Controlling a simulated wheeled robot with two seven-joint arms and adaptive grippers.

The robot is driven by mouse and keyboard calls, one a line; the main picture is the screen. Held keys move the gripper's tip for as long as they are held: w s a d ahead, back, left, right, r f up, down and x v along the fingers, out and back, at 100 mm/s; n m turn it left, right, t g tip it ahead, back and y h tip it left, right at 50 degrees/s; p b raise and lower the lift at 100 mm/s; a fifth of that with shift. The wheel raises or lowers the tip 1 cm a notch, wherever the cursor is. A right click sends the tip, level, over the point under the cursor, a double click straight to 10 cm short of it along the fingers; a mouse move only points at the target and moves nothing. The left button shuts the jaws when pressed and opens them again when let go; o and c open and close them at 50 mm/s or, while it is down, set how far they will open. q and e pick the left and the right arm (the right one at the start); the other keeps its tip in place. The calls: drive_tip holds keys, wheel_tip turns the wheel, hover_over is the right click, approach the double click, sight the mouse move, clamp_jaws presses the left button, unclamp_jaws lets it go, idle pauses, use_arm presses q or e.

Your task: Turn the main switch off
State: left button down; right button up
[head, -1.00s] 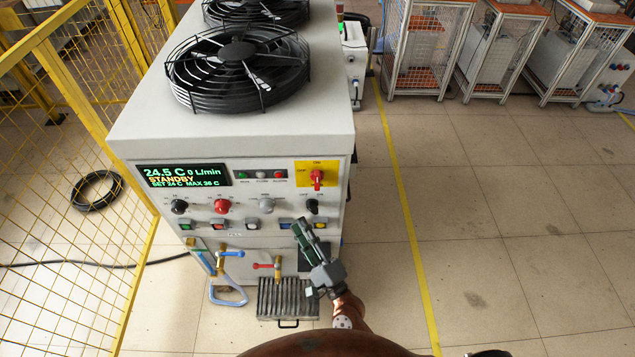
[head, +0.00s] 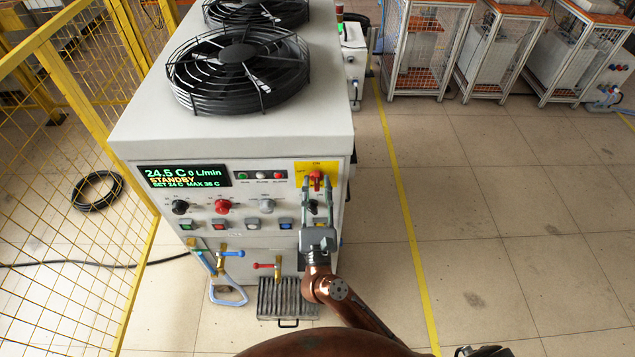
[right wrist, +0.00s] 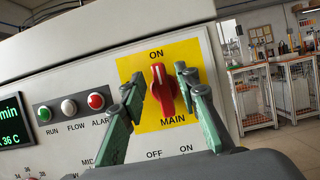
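The main switch is a red rotary knob (head: 316,179) on a yellow plate (head: 331,168) at the upper right of the heater's front panel. In the right wrist view the knob (right wrist: 164,92) stands nearly upright, its white mark at the top toward the ON label. My right gripper (head: 316,188) is in front of the panel, fingers pointing at the switch. In the right wrist view its open fingers (right wrist: 160,84) stand either side of the knob, with visible gaps. The depth of the fingertips to the plate is hard to tell. My left gripper is not in view.
The display (head: 184,176) reads STANDBY. Several knobs, including a red one (head: 222,206), and square buttons sit below the switch. RUN, FLOW and ALARM lamps (right wrist: 69,107) are left of it.

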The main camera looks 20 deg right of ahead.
drive_tip(key=shift+w+d+r, duration=0.15)
drive_tip(key=shift+w, duration=0.25)
drive_tip(key=shift+c, duration=0.3)
drive_tip(key=shift+s, duration=0.1)
clamp_jaws()
